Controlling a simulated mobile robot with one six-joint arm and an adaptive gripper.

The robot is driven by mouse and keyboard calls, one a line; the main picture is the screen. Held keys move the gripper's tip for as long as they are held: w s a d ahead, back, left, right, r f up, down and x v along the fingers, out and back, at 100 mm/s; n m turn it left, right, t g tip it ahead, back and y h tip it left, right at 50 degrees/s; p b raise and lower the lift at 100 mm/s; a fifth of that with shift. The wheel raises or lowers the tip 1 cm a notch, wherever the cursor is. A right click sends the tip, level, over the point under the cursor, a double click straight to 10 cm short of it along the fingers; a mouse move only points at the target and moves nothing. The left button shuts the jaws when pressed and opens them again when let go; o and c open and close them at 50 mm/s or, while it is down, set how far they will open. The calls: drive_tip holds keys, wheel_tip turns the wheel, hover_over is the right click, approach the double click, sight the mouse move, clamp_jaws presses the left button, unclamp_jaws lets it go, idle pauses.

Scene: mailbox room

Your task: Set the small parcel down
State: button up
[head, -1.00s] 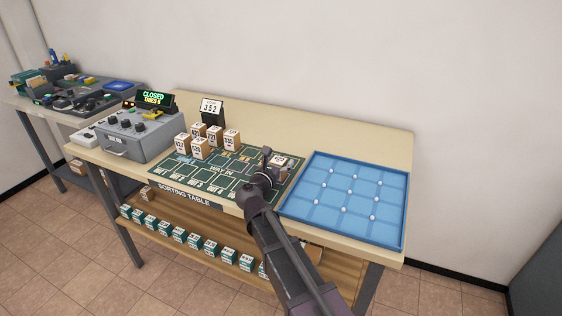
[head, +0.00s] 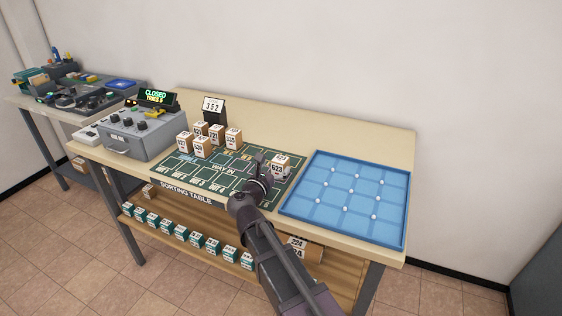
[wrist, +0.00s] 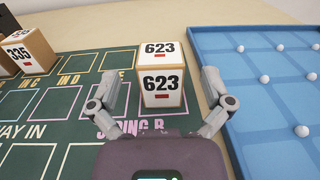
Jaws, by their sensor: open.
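The small parcel (wrist: 161,88) is a light brown box with white labels reading 623. It stands upright on the green sorting mat (wrist: 60,108), at the mat's right side near the blue tray; in the head view the parcel (head: 280,168) shows just beyond my gripper. My gripper (wrist: 158,92) is open, with one finger on each side of the parcel's near part and gaps between fingers and box. In the head view my gripper (head: 264,170) is low over the mat, and its fingers are partly hidden by my arm.
A blue tray (head: 285,209) with white pegs lies to the right. Several numbered boxes (head: 201,147) stand at the mat's far left, before a 352 sign (head: 214,108). A grey control box (head: 130,137) stands further left. Teal-labelled boxes (head: 196,239) line the shelf below.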

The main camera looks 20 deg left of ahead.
drive_tip(key=s, duration=0.7)
drive_tip(key=shift+s+a, duration=0.2)
drive_tip(key=shift+a, duration=0.2)
